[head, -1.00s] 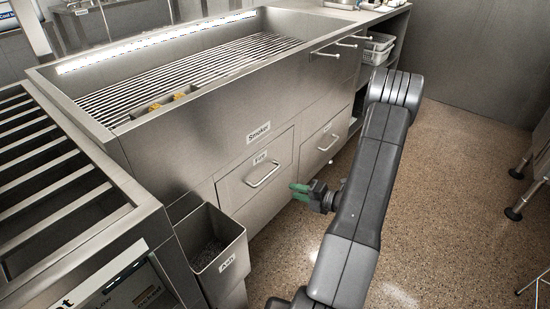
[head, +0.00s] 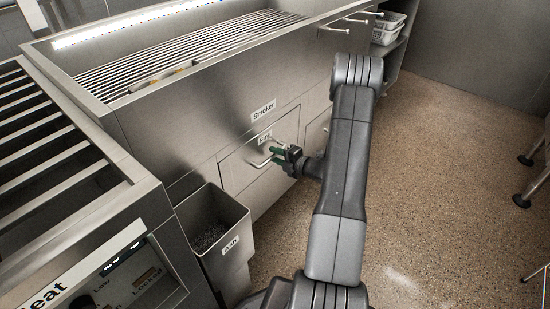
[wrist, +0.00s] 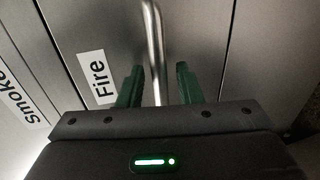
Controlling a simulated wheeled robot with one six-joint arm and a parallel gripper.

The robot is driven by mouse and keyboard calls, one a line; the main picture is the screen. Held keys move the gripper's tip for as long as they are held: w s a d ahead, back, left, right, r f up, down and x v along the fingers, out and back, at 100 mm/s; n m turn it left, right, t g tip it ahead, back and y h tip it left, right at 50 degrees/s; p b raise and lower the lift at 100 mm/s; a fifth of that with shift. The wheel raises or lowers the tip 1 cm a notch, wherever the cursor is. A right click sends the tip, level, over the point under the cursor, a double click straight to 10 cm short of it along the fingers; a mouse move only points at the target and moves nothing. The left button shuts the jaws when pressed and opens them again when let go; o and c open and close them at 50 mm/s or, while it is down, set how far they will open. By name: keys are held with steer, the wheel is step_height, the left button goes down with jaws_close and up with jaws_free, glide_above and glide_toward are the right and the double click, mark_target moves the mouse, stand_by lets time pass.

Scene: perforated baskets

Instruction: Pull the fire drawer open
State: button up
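The fire drawer (head: 240,172) is a steel front below the smoker label, marked by a white "Fire" label that shows clearly in the wrist view (wrist: 97,76). The drawer looks closed. Its bar handle (wrist: 153,45) passes between the two green fingertips of my gripper (wrist: 159,85) in the wrist view. The fingers are apart, with a gap on each side of the bar. In the head view my gripper (head: 277,156) is at the drawer's handle and hides part of it.
A steel ash bin (head: 221,240) stands just left of the fire drawer. Another drawer (head: 317,130) is to the right, partly behind my arm. The smoker's grill (head: 190,55) is above. The speckled floor (head: 440,190) to the right is open.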

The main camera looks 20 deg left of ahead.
steer(key=shift+w+a+f, duration=0.1)
steer(key=shift+w+a, duration=0.05)
steer(key=shift+a, duration=0.3)
jaws_close()
steer(key=f+p+v, duration=0.3)
steer(key=v, duration=1.2)
steer(key=d+f+p+v, duration=0.1)
steer(key=f+p+v, duration=0.1)
steer(key=v, duration=1.3)
steer(key=shift+s+d+f+p, duration=0.3)
steer(key=shift+s+f+p, duration=0.15)
steer(key=shift+f, duration=0.15)
jaws_free()
